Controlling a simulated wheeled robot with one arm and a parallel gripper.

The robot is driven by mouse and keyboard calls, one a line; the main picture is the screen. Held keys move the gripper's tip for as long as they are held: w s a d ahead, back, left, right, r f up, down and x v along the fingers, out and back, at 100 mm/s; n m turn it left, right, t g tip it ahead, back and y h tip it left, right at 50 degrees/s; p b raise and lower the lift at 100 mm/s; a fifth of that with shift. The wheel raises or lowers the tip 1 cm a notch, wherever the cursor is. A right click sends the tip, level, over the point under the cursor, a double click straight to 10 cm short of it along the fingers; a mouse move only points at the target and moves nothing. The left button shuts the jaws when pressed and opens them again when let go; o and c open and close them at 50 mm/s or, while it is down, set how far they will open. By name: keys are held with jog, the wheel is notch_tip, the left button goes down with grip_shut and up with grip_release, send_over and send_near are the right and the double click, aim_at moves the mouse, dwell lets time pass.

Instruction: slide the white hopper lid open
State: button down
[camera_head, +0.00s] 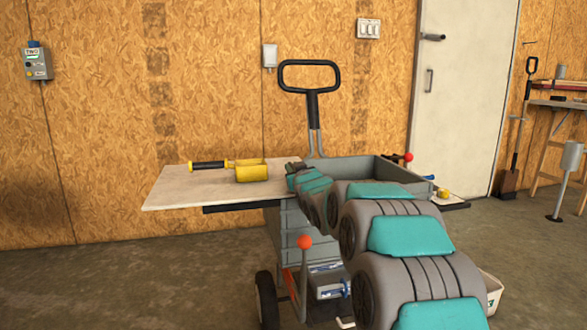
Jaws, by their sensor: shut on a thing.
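The white hopper lid (185,191) is a broad flat panel sticking out to the left of the grey hopper (281,236). The top of the hopper looks open behind my arm, with its grey inner wall showing. My gripper (292,167) is at the right end of the lid, small and dark at the far end of my arm. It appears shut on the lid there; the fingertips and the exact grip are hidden. My arm covers much of the hopper's front and right side.
A yellow scoop (252,172) with a black handle lies on the lid. A black loop handle (311,92) rises behind the hopper. A red-knobbed lever (304,243) stands in front. A small pale shelf with a yellow knob (443,193) is at right. The left floor is clear.

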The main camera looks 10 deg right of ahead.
jog(key=shift+a, duration=0.2)
jog(key=shift+r, duration=0.1)
jog(key=c, duration=0.8)
grip_release()
jog(key=shift+c, duration=0.2)
jog(key=shift+s+d, duration=0.15)
jog(key=shift+s, duration=3.75)
